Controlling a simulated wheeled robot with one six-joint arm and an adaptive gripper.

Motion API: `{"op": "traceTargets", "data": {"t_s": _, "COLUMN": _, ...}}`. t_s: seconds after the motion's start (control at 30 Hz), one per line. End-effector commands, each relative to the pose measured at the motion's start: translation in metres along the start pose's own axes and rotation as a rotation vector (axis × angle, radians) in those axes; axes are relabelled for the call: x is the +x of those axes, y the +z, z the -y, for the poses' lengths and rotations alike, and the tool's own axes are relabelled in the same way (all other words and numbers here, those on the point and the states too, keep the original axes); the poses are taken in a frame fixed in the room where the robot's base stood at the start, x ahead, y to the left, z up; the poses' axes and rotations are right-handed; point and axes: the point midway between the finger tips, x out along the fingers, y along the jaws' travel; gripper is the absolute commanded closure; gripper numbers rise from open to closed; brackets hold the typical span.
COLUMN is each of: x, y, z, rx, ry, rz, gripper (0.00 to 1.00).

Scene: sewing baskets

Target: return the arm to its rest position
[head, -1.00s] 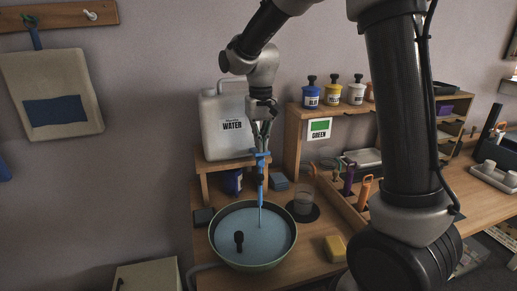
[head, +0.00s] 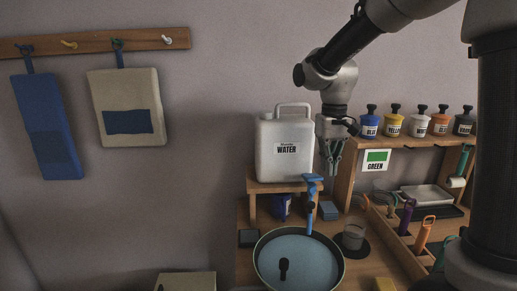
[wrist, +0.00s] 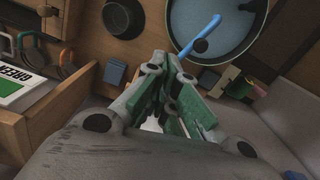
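My gripper (head: 331,172) hangs in the head view, tips down, to the right of the water jug and just right of the blue tool's top. Its two fingers look slightly apart with nothing between them; they also show in the wrist view (wrist: 168,66). The blue tool (head: 310,200) stands nearly upright in the bowl (head: 257,278) of bluish liquid, apart from my fingers. It shows beyond the fingertips in the wrist view (wrist: 198,37). My arm reaches in from the upper right.
The water jug (head: 283,150) stands on a small wooden stand left of my gripper. A shelf (head: 350,165) with several paint jars and a GREEN card (head: 376,160) is at the right. Cloths hang on the left wall.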

Motion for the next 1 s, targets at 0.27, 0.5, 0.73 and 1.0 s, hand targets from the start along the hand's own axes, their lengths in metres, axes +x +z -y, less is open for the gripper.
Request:
{"op": "traceTargets", "data": {"t_s": 0.27, "x": -0.023, "y": 0.117, "z": -0.047, "rx": -0.003, "ry": -0.007, "rz": -0.121, "gripper": 1.0}}
{"op": "traceTargets", "data": {"t_s": 0.5, "x": -0.027, "y": 0.204, "z": -0.073, "rx": 0.073, "ry": 0.003, "rz": -0.269, "gripper": 1.0}}
{"op": "traceTargets", "data": {"t_s": 0.73, "x": -0.043, "y": 0.234, "z": -0.085, "rx": 0.14, "ry": 0.018, "rz": -0.393, "gripper": 1.0}}
{"op": "traceTargets", "data": {"t_s": 1.0, "x": -0.047, "y": 0.237, "z": -0.088, "rx": 0.16, "ry": 0.023, "rz": -0.413, "gripper": 1.0}}
